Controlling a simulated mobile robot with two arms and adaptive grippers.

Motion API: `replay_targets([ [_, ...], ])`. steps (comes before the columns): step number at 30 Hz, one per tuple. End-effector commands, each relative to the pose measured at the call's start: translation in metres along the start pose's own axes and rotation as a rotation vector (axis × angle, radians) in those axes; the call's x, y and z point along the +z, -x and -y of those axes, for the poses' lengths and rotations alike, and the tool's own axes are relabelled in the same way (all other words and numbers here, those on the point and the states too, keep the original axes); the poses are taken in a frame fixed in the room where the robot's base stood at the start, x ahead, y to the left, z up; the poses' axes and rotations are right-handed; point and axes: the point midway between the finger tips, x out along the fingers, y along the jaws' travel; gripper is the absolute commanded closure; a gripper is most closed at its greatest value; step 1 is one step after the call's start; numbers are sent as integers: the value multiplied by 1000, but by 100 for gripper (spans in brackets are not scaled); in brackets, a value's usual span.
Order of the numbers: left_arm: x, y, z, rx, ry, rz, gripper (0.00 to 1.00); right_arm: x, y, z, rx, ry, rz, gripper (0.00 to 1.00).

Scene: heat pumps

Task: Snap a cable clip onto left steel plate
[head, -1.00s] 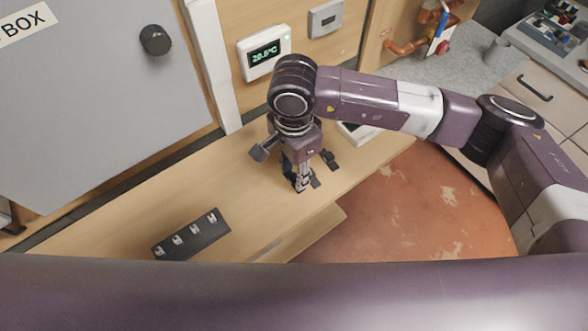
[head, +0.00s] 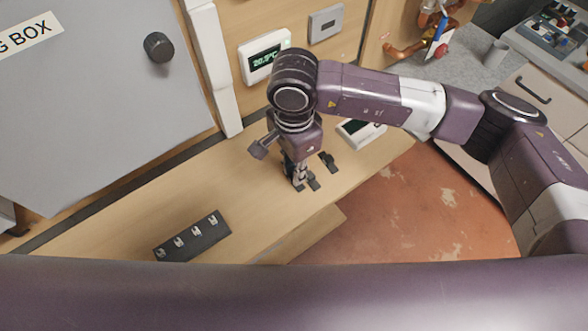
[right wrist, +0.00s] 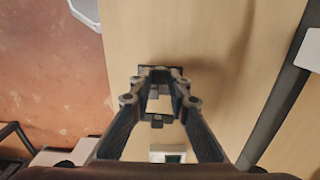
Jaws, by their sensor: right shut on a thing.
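A black strip (head: 192,237) with several small pale cable clips (head: 196,231) lies on the wooden shelf, left of my right gripper. My right gripper (head: 306,184) points down just above the shelf near its front edge. In the right wrist view its fingers (right wrist: 158,75) are closed in on a small thing at the tips, apparently a clip; the fingers mostly hide it. I cannot make out which thing is the left steel plate. My left gripper is not in view.
The wooden shelf (head: 115,205) is clear between strip and gripper. A grey box door with a black knob (head: 158,47) stands at the left. A white thermostat (head: 264,57) is on the wall behind the arm. A white device (head: 360,131) lies right of the gripper.

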Motion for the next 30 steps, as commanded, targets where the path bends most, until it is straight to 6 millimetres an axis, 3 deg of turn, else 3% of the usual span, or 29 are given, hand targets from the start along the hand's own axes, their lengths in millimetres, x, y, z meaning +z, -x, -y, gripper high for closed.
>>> replay_targets([
  [18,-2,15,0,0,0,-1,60,0,38,0,-1,1,0,100],
  [30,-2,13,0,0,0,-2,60,-4,40,-2,0,14,0,100],
])
